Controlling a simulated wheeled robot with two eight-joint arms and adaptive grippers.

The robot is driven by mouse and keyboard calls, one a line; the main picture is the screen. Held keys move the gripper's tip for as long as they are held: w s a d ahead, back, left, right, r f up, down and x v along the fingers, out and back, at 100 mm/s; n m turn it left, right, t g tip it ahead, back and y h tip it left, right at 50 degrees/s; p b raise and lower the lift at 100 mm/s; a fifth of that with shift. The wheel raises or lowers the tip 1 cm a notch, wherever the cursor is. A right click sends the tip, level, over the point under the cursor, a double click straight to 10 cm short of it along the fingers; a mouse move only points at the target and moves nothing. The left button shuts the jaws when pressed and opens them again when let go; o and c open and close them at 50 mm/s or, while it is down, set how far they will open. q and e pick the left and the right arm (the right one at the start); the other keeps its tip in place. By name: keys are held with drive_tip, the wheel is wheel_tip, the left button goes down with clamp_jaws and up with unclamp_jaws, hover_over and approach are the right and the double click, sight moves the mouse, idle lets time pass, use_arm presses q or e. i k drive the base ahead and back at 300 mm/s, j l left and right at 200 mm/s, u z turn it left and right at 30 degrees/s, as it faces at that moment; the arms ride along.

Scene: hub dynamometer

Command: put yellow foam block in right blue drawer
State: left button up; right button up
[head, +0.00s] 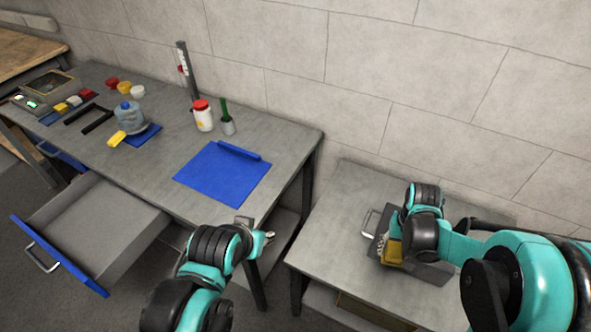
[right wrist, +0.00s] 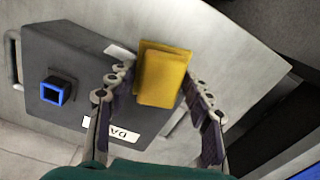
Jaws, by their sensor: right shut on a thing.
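A yellow foam block (head: 393,252) is at the grey case on the side table. In the right wrist view the block (right wrist: 163,76) lies between the two fingers of my right gripper (right wrist: 158,98), which is shut on it. In the head view my right gripper (head: 388,245) is partly hidden by its arm. The right blue drawer (head: 62,256) is pulled out, and its grey inside looks empty. My left gripper (head: 262,236) is near the main table's front right corner; its finger opening is unclear.
The grey case (right wrist: 85,75) has a handle and a blue-rimmed square part. The main table carries a blue mat (head: 222,174), a red-lidded jar (head: 203,116) and another yellow block (head: 116,138). A gap separates it from the side table (head: 335,235).

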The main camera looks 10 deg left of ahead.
sight(101, 229)
drive_tip(key=k+u, duration=0.15)
drive_tip(key=u, duration=0.2)
drive_tip(key=k+u, duration=0.1)
drive_tip(key=u, duration=0.25)
drive_tip(key=k+j+u, duration=0.15)
drive_tip(key=u, duration=0.25)
drive_tip(key=i+j+u, duration=0.1)
drive_tip(key=u, duration=0.35)
drive_tip(key=i+u, duration=0.15)
drive_tip(key=u, duration=0.3)
drive_tip(key=i+u, duration=0.15)
drive_tip(key=u, duration=0.35)
drive_tip(key=i+u, duration=0.15)
drive_tip(key=u, duration=0.3)
drive_tip(key=i+l, duration=0.25)
drive_tip(key=i, duration=0.15)
